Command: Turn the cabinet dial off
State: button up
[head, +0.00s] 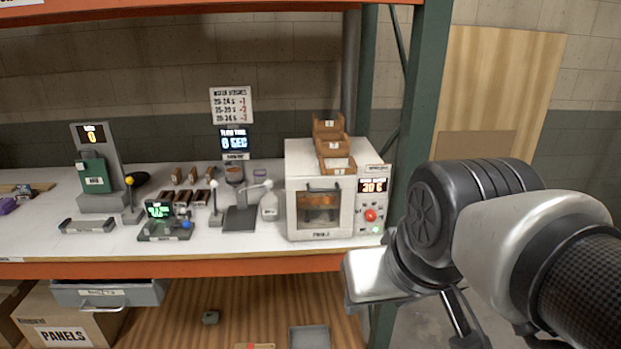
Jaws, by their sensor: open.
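The white cabinet (320,214) stands on the workbench, right of centre. It has a windowed door with an orange glow inside. Its control panel (362,228) is on the right side, under a display reading about 30 C. I cannot make out the dial's setting. My arm fills the right side. Dark finger parts of my gripper (462,318) show near the bottom edge, right of and below the dial, apart from it. The fingertips are cut off or hidden.
Small wooden trays (331,145) sit on top of the cabinet. A dispenser stand (238,205), a white bottle (269,206) and a scale (165,222) stand to its left. A green rack post (405,120) rises just right of the cabinet. An orange beam (200,267) edges the bench.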

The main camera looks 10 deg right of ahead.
aim_at(370, 215)
jog(key=z, duration=0.45)
jog(key=i+l+u, duration=0.2)
jog(key=u, duration=0.25)
jog(key=i+l+u, duration=0.25)
jog(key=u, duration=0.25)
jog(key=i+l+u, duration=0.1)
jog(key=l+u, duration=0.35)
